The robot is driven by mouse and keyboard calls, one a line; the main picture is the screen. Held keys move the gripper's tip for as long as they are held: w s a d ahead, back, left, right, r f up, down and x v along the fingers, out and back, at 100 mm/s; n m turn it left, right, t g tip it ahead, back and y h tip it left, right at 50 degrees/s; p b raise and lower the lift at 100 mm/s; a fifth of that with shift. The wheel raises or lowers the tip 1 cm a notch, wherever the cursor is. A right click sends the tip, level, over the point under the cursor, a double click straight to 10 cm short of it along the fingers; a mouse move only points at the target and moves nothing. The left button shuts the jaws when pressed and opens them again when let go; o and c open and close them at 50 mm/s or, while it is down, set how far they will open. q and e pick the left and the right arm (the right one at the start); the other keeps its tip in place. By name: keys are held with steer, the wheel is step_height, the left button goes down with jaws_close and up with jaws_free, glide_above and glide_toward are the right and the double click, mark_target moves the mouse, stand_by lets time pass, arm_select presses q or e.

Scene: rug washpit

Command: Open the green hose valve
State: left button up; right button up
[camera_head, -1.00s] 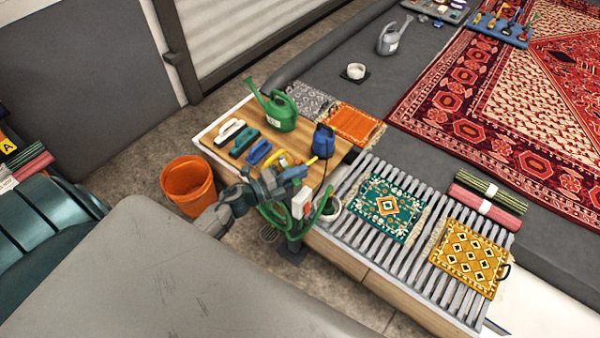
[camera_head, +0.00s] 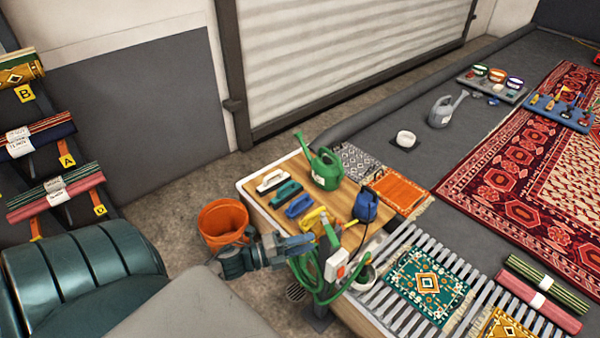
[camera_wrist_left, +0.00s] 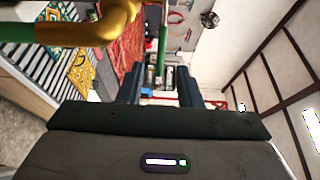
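The green hose (camera_head: 312,282) hangs in loops on a post with a white box (camera_head: 336,264) that has a red spot. An upright green and yellow piece (camera_head: 328,232), apparently the valve's lever, stands at the top of the post. My left gripper (camera_head: 308,243) is just left of it; I cannot tell if they touch. In the left wrist view my gripper's two dark fingers (camera_wrist_left: 160,88) are apart, with a green upright bar (camera_wrist_left: 162,42) showing beyond the gap. A brass pipe (camera_wrist_left: 95,32) is close at upper left. My right gripper is not in view.
A wooden table (camera_head: 290,228) behind holds a green watering can (camera_head: 325,170), brushes and a blue can (camera_head: 365,206). An orange bucket (camera_head: 222,221) stands left of it. A slatted rack (camera_head: 385,298) with small rugs is at right.

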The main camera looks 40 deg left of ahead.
arm_select(q)
steer(key=shift+s+a, duration=0.3)
steer(key=shift+s, duration=0.15)
